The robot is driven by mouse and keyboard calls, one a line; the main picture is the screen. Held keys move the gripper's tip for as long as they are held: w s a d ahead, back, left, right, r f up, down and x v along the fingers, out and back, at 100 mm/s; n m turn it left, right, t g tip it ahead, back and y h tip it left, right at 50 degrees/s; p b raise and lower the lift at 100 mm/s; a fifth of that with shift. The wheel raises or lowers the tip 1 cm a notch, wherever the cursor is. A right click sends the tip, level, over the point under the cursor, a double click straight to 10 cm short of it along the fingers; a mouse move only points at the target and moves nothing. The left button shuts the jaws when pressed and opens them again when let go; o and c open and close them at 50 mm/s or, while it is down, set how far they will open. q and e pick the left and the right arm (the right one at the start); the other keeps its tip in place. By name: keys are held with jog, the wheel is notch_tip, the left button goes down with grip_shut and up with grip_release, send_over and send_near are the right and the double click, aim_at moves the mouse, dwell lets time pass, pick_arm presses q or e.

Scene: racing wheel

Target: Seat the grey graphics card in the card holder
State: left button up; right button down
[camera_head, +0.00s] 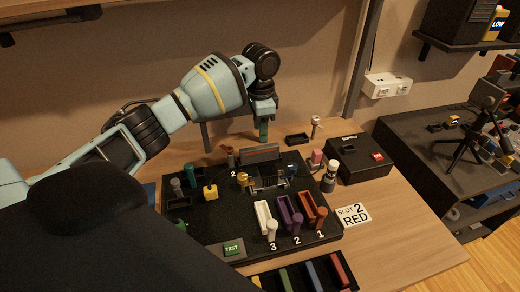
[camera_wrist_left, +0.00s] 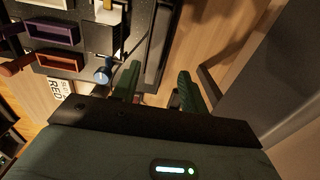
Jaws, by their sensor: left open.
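A grey upright panel (camera_head: 262,152) with a reddish lower edge, which looks like the graphics card, stands at the back of the black board near a "2" mark. Whether it sits in a holder is hidden. My left gripper (camera_head: 263,128) is above and behind it, pointing down. In the left wrist view its two green fingers (camera_wrist_left: 156,88) are apart, and a dark grey slab (camera_wrist_left: 157,45) shows beyond the gap between them. I cannot tell whether the fingers touch it. My right gripper is not in view.
The black board (camera_head: 215,222) carries white, purple and orange slots (camera_head: 290,214) and small pegs. A small black tray (camera_head: 297,139) lies behind it. A black box with a red button (camera_head: 360,160) stands right, near a "SLOT 2 RED" card (camera_head: 354,215). The table's right front is clear.

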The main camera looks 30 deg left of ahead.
aim_at(260, 147)
pick_arm(q)
jog(key=shift+s+d+f, duration=0.15)
jog(key=shift+s+f, duration=0.05)
jog(key=shift+f, duration=0.15)
notch_tip(260, 147, down, 2)
jog(key=shift+s+f, duration=0.15)
jog(key=shift+f, duration=1.15)
jog(key=shift+s+f, duration=0.1)
jog(key=shift+f, duration=1.15)
grip_shut()
